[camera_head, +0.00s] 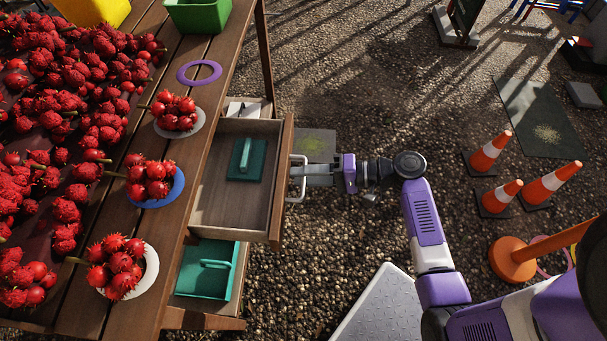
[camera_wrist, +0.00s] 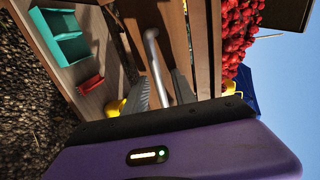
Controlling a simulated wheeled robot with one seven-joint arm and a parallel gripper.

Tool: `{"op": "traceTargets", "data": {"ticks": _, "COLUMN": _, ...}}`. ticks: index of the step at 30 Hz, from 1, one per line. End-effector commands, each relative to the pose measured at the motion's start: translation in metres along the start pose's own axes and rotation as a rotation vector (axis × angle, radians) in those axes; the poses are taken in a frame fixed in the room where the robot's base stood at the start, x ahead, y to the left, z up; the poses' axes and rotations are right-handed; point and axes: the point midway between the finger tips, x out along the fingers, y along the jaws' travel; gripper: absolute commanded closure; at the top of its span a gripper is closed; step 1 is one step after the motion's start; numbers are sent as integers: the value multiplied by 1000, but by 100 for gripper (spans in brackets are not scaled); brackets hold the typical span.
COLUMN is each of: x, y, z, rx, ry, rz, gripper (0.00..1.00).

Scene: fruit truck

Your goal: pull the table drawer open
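The wooden drawer (camera_head: 236,213) stands pulled out from the right side of the table (camera_head: 190,180), with its inside showing. A dark green item with a handle (camera_head: 245,160) lies in it. The drawer's pale metal handle (camera_head: 303,162) is on its front and also shows as a bar in the wrist view (camera_wrist: 153,55). My gripper (camera_head: 305,173) is at this handle, reaching in from the right. In the wrist view its fingers (camera_wrist: 161,85) lie on both sides of the bar and look closed around it; the exact contact is partly hidden.
A lower compartment holds a teal container (camera_head: 205,270). Red fruit piles and plates, such as the blue plate (camera_head: 172,195), cover the tabletop. Orange cones (camera_head: 490,150) and an orange stand (camera_head: 512,262) are at the right.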

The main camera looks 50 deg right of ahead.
Motion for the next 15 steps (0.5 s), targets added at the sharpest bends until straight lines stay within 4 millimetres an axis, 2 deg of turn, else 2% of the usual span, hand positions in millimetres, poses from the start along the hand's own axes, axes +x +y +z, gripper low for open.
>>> {"op": "traceTargets", "data": {"ticks": 4, "x": -14, "y": 0, "z": -1, "rx": 0, "ry": 2, "rz": 0, "gripper": 68}}
{"op": "traceTargets", "data": {"ticks": 15, "x": -69, "y": 0, "z": -1, "rx": 0, "ry": 2, "rz": 0, "gripper": 68}}
